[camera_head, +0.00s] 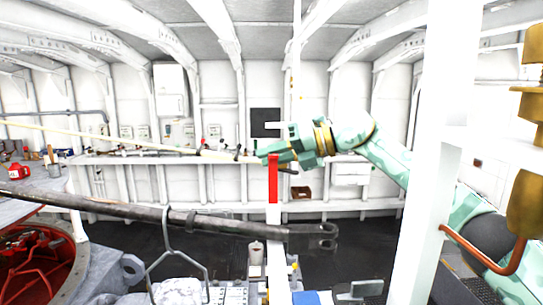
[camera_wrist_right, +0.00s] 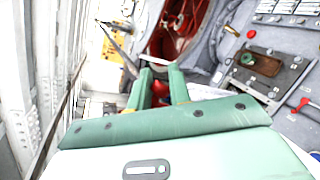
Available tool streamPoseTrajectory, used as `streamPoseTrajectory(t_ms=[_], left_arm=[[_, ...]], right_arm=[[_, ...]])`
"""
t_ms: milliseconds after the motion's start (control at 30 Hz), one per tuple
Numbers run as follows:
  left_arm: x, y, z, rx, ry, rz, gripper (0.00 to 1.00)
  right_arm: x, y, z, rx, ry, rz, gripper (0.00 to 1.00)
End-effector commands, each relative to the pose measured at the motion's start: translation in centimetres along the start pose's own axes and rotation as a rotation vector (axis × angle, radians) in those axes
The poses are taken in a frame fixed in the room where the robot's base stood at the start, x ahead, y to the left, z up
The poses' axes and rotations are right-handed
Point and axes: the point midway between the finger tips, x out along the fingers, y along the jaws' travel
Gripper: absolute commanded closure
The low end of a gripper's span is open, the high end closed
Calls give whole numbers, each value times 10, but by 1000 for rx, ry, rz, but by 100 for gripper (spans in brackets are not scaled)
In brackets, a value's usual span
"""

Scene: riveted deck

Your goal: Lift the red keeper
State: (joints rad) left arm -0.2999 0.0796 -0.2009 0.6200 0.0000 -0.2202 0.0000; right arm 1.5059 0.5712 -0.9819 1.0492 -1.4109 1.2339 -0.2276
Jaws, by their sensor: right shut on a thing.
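The red keeper (camera_head: 273,180) is an upright red bar at the top of a white post, near the middle of the head view. My right gripper (camera_head: 272,156), pale green, comes in from the right and is shut at the keeper's top end. In the right wrist view a bit of red (camera_wrist_right: 160,90), likely the keeper, shows between the fingers of the right gripper (camera_wrist_right: 158,72). The fingers cover the keeper's top. I cannot tell whether the keeper is clear of the post. My left gripper is not in view.
A white column (camera_head: 420,150) stands to the right. A white shelf (camera_head: 120,160) runs along the back wall. A red round opening (camera_head: 35,262) lies at lower left.

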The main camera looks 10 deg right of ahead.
Motion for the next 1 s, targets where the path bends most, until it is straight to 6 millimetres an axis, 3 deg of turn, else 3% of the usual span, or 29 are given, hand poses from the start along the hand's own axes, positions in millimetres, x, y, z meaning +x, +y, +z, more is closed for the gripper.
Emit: streamPoseTrajectory(t_ms=[33, 67, 100, 700, 867, 1000], left_arm=[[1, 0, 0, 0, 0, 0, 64], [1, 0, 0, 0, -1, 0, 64], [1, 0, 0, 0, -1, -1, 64], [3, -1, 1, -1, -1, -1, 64], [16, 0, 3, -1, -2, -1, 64], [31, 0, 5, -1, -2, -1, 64]], right_arm=[[5, -9, -7, 11, 18, -12, 100], [5, -9, -7, 11, 18, -12, 72], [5, -9, -7, 11, 18, -12, 61], [-1, -5, -4, 4, 8, -6, 61], [-26, -7, -4, 3, 4, -7, 61], [-64, -8, -5, 5, 3, -8, 61]])
